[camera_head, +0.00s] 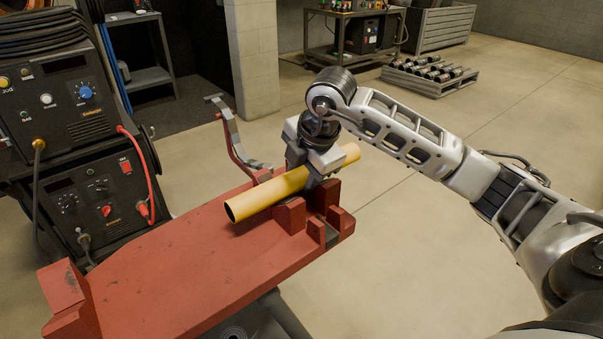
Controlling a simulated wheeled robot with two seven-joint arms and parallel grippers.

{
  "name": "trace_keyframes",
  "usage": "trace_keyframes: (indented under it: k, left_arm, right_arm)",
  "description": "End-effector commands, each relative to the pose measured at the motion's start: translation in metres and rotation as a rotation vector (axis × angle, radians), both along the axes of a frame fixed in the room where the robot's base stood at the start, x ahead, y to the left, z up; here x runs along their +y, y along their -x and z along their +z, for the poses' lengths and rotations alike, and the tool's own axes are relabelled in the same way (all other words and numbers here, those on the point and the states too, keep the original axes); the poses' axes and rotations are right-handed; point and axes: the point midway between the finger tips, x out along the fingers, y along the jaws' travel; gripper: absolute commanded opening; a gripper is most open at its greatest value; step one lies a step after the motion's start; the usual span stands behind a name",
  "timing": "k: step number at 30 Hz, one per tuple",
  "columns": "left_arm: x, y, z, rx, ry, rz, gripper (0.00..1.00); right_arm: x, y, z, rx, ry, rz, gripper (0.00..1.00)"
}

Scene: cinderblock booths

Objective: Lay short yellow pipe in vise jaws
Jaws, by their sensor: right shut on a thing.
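The short yellow pipe (270,195) lies at a slant over the right end of the red vise bench (190,260), its open end facing left. My right gripper (318,177) is shut on the pipe from above, near its right part. The red vise jaws (291,215) stand just in front of and below the pipe. I cannot tell whether the pipe touches them or rests between them, since the gripper and the pipe hide the far side. My left gripper is not in view.
A welding machine (75,150) with cables stands close on the left. A grey bent bracket (236,145) rises behind the bench. A pallet of metal parts (430,77) and a work table (345,35) stand farther back. The floor to the right is clear.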

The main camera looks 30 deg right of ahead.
Motion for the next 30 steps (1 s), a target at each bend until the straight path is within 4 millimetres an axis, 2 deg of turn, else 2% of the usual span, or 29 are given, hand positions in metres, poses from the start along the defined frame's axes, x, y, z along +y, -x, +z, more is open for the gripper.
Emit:
trace_keyframes:
  k: [2,3,5,6,14,17,22,30]
  left_arm:
    - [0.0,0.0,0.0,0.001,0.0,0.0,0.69]
    - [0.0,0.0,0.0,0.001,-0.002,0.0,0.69]
    - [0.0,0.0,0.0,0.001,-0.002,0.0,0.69]
    - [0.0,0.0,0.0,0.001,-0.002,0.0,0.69]
    - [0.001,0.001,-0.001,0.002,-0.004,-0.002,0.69]
    - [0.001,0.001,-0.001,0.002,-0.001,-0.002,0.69]
    - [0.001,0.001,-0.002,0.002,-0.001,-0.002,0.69]
    - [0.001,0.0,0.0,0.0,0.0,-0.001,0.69]
  right_arm:
    - [0.0,-0.001,0.002,-0.004,0.0,0.0,0.0]
    - [0.0,-0.001,0.002,-0.004,0.0,0.0,0.43]
    - [0.0,-0.001,0.002,-0.004,0.0,0.0,0.6]
    - [0.0,-0.001,0.002,-0.004,0.0,0.0,0.63]
    - [0.0,0.0,-0.001,0.002,0.0,0.0,0.63]
    - [0.0,0.001,0.005,0.0,0.0,0.0,0.63]
    - [-0.001,0.01,0.032,-0.006,0.001,0.001,0.63]
    - [-0.003,0.033,0.095,-0.009,0.0,0.001,0.63]
